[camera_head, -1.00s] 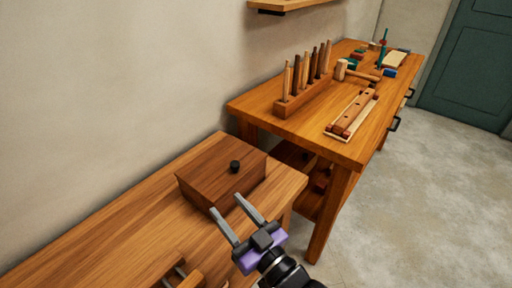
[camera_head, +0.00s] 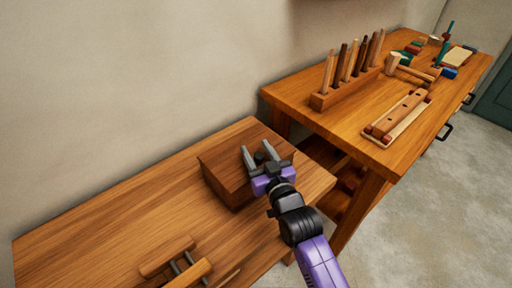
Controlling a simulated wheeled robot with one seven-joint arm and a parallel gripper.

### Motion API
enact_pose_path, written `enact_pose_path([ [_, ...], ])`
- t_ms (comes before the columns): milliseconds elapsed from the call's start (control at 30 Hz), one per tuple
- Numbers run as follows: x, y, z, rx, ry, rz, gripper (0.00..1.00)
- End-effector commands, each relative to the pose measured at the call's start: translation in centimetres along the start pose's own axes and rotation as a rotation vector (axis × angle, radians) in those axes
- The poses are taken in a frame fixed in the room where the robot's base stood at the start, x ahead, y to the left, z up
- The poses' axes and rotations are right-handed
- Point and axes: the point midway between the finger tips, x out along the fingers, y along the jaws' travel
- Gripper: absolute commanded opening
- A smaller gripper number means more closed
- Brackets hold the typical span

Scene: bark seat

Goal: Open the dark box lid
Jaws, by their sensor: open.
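The dark brown wooden box (camera_head: 222,173) sits on the nearer wooden bench, with its lid shut. A small black knob (camera_head: 260,157) stands on the lid near its right side. My gripper (camera_head: 256,150) is over the lid with its two grey fingers apart, one on each side of the knob. I cannot tell whether the fingers touch the knob. The gripper body hides the box's right part.
A wooden clamp-like tool (camera_head: 178,263) lies at the near bench's front edge. The taller workbench (camera_head: 310,112) behind right holds a rack of chisels (camera_head: 345,88), a mallet (camera_head: 410,68) and a jointed wooden piece (camera_head: 402,112). Bare bench lies left of the box.

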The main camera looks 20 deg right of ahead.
Motion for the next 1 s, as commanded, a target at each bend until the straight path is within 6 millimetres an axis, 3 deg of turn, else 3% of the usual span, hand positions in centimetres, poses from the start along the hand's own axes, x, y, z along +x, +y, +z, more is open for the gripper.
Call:
enact_pose_path([
  [133, 0.99, -0.01, -0.04, 0.0, 0.001, 0.0, 0.48],
  [400, 1.13, -0.01, -0.01, 0.0, 0.001, 0.0, 0.48],
  [433, 1.13, -0.01, -0.02, 0.0, 0.001, 0.0, 0.46],
  [667, 1.11, -0.01, -0.02, 0.0, 0.001, 0.0, 0.01],
  [1000, 1.11, -0.01, -0.02, 0.0, 0.001, 0.0, 0.0],
])
